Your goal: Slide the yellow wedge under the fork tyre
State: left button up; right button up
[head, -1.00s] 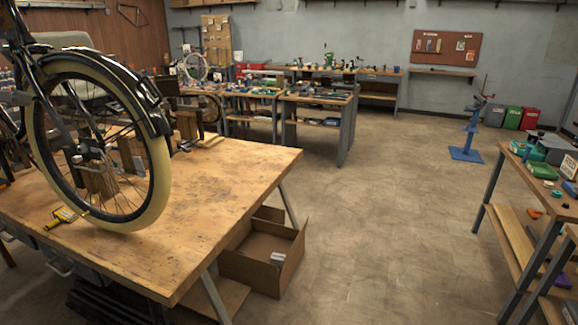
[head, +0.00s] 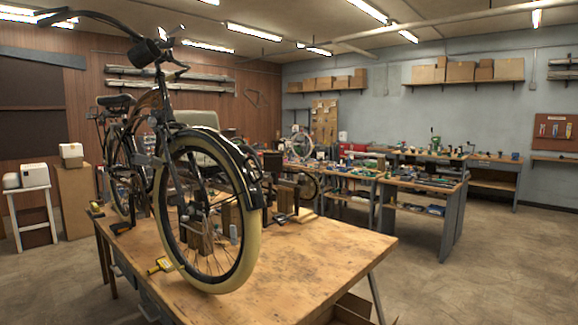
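The fork tyre (head: 247,252) is a large cream tyre on the front wheel of a black cycle. The cycle stands on a wooden workbench (head: 310,258), and the bottom of the tyre is at the bench top. A small yellow and black item (head: 160,265) lies on the bench just left of the tyre, apart from its lowest point. Another yellow and black item (head: 95,209) lies at the bench's far left edge. Both are too small to tell whether either is the yellow wedge. Neither of my grippers is in view.
Wooden blocks (head: 200,238) stand behind the wheel spokes. The bench top right of the tyre is bare. An open cardboard box (head: 350,308) is below the bench's right edge. Cluttered workbenches (head: 420,184) stand behind, with open floor (head: 500,260) at the right.

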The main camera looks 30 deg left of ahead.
aim_at(163, 264)
jog(key=u, duration=1.7)
